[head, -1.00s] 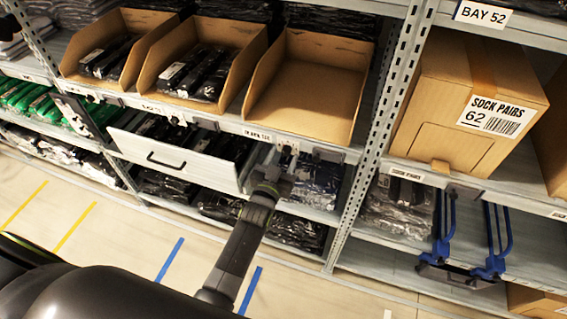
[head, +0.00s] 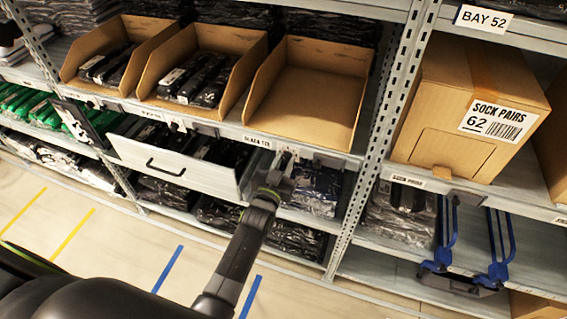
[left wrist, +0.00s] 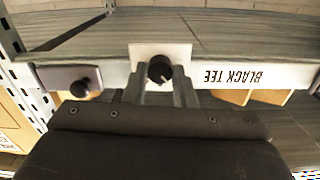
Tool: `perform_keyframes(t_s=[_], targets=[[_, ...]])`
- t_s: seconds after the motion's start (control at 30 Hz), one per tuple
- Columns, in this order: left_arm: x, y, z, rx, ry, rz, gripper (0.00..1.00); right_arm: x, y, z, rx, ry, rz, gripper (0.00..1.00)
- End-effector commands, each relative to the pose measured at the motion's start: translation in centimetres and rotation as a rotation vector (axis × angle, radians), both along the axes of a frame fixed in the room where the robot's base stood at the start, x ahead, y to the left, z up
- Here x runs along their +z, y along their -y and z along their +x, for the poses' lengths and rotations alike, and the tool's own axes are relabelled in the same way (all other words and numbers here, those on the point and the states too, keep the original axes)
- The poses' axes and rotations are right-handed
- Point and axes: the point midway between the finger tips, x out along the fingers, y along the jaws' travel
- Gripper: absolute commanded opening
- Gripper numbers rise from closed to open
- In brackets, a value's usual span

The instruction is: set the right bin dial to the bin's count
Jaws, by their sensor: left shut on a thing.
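The right bin (head: 312,88) is an open cardboard bin on the upper shelf, and its visible floor is empty. Its dial is a round black knob (left wrist: 160,69) on a white plate, beside the BLACK TEE label (left wrist: 233,76) on the shelf edge. The label also shows in the head view (head: 257,142), just left of my left gripper (head: 283,167). In the left wrist view, which is upside down, my left gripper's fingers (left wrist: 160,93) are at the knob, shut on it. The dial's setting is too small to read. My right gripper is not in view.
Two neighbouring bins (head: 203,75) (head: 112,60) hold dark packs. A drawer (head: 175,165) stands pulled out left of my gripper. Another dark knob (left wrist: 80,88) sits on the same shelf edge. A metal post (head: 385,110) and a SOCK PAIRS carton (head: 440,150) are to the right.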

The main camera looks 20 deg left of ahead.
Motion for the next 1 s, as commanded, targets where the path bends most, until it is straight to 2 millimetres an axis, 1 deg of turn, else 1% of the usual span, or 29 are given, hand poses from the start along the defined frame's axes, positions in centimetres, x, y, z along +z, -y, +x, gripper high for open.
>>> perform_keyframes(t_s=[0.27, 0.7, 1.0], targets=[[0.1, 0.0, 0.0, 0.000, -0.004, -0.088, 0.01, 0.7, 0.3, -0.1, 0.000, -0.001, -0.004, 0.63], [0.1, 0.0, 0.0, 0.000, -0.018, -0.427, 0.01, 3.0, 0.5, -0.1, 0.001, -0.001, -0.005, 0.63], [0.0, 0.0, 0.0, 0.001, -0.024, -0.615, 0.01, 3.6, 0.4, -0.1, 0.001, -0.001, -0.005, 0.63]])
